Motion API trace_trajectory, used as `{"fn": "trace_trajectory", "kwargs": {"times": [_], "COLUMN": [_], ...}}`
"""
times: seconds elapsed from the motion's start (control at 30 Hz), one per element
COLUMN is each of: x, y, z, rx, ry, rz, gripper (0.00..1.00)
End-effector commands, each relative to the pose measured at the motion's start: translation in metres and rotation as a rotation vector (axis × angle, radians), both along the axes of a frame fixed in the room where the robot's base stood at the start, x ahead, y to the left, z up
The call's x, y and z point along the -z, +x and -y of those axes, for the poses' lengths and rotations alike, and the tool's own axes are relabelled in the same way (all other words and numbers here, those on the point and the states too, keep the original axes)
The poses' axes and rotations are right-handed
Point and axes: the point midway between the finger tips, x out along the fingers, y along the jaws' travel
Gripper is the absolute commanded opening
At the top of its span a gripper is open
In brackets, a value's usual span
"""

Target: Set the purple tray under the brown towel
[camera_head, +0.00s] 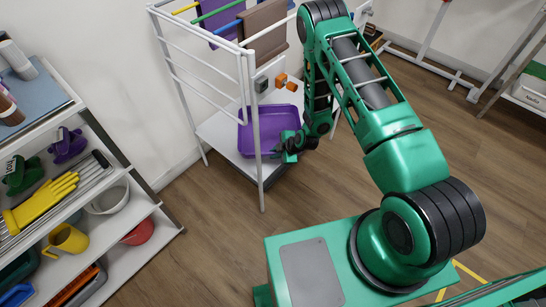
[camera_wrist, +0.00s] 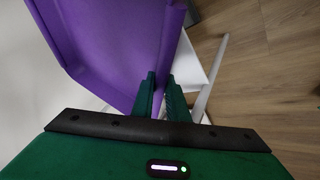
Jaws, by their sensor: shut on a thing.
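The purple tray (camera_head: 246,142) is at the white lower shelf of the rack, inside the rack's frame; I cannot tell whether it rests fully on the shelf. The brown towel (camera_head: 264,27) hangs over the rack's upper bars, higher up than the tray. My gripper (camera_head: 290,152) is at the tray's right side. In the wrist view the tray (camera_wrist: 115,40) fills the upper left, and its edge runs down between the fingers of my gripper (camera_wrist: 162,92), which is shut on it. The gripper hides part of that edge.
A purple towel (camera_head: 217,15) hangs beside the brown one. A white upright (camera_head: 254,130) of the rack stands in front of the tray. A loaded shelf unit (camera_head: 125,225) stands at left. The wooden floor (camera_head: 230,230) between is clear.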

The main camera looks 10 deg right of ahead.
Motion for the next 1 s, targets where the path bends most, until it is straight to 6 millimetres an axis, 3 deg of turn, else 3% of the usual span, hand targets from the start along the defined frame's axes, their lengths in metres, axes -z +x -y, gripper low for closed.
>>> {"fn": "trace_trajectory", "kwargs": {"times": [0.1, 0.37, 0.6, 0.87, 0.9, 0.93, 1.0], "x": [0.018, 0.035, 0.066, 0.07, 0.071, 0.071, 0.07], "y": [0.0, 0.0, 0.0, 0.0, 0.0, 0.0, 0.0], "z": [0.0, 0.0, 0.0, 0.001, 0.001, 0.001, 0.001], "rx": [0.001, 0.001, 0.001, 0.002, 0.002, 0.002, 0.003], "ry": [0.0, 0.0, 0.0, -0.001, -0.001, -0.001, -0.001], "rz": [0.0, 0.0, 0.0, 0.0, -0.001, -0.001, 0.0], "gripper": [0.0, 0.0, 0.0, 0.0, 0.23, 0.3, 0.32]}}
